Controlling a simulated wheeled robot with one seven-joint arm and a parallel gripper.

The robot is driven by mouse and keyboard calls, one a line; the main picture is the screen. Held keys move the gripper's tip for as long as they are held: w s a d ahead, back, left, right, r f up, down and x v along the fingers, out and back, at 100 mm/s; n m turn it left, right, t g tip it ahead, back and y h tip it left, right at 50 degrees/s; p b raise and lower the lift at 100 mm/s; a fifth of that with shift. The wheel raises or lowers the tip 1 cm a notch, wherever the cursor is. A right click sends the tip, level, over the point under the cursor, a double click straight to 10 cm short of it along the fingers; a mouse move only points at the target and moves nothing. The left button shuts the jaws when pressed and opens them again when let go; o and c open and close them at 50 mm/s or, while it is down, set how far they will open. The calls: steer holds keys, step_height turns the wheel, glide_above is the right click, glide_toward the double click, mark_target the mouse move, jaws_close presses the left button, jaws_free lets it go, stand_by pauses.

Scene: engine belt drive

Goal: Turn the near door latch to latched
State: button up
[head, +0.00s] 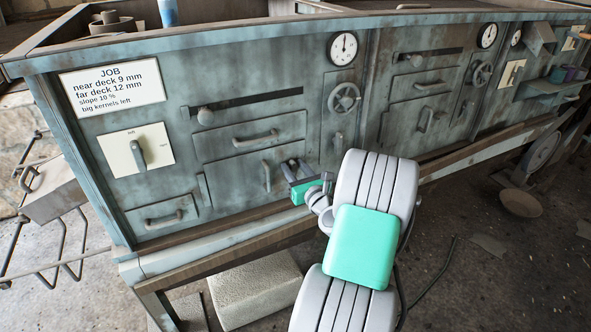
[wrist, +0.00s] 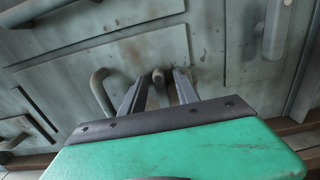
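The near door (head: 233,176) is a blue-grey panel low on the machine's front, with a bar handle (head: 267,176). In the wrist view this handle (wrist: 102,92) stands just left of my gripper. A short lever with a rounded brownish end, seemingly the door latch (wrist: 158,76), shows between my fingers, with a gap visible on each side. Its lower part is hidden by my gripper, and I cannot tell its turned position. My gripper (head: 294,164) is open and close to the panel at the door's right edge. In the head view it hides the latch.
Above the door are a drawer handle (head: 256,138) and a slider knob (head: 205,117). A handwheel (head: 344,98) and gauge (head: 343,48) are to the right. A second door handle (head: 425,119) is farther right. A wooden rail (head: 220,246) runs below. A job card (head: 112,85) is at upper left.

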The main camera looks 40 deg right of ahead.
jaws_close()
stand_by(0.5)
